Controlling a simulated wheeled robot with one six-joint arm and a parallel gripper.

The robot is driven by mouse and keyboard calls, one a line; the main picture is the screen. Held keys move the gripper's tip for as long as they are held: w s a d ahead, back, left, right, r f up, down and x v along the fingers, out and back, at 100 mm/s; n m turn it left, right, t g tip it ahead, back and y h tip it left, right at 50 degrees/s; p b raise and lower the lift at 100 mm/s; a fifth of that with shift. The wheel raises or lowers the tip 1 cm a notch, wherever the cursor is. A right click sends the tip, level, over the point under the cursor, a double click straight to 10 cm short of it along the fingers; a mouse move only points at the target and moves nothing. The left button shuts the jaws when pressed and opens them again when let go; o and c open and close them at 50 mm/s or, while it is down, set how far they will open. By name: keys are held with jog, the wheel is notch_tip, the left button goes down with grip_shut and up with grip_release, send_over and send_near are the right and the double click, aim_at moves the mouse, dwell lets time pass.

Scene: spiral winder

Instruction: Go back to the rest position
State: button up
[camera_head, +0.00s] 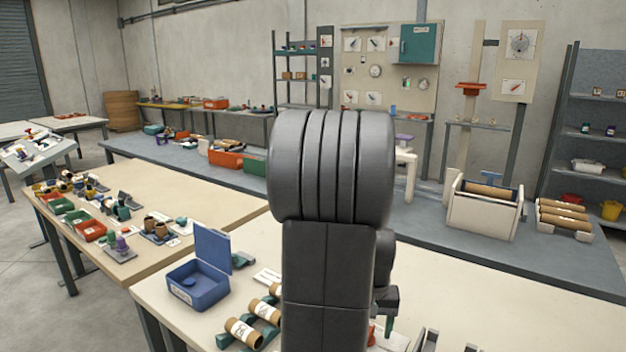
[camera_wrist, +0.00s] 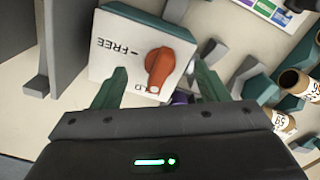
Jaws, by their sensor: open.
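My gripper (camera_wrist: 162,72) is open in the wrist view, its two green fingers apart with nothing held between them. In front of the fingers is a white panel (camera_wrist: 112,68) with an orange-red knob (camera_wrist: 160,70). The panel is marked "FREE" on one side, and the other word is partly covered, ending in "LD". The knob lies between the fingertips in the picture; I cannot tell whether they touch it. In the head view my black arm stands upright in the middle and hides most of the gripper and the panel.
On the near table, an open blue box (camera_head: 198,284) and several labelled tubes (camera_head: 243,333) lie left of my arm. The tubes also show at right in the wrist view (camera_wrist: 302,84). A white winder with a brown roll (camera_head: 484,211) stands on the grey bench behind.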

jog(key=m, duration=0.5)
dwell(0.3)
jog(key=shift+a, duration=0.1)
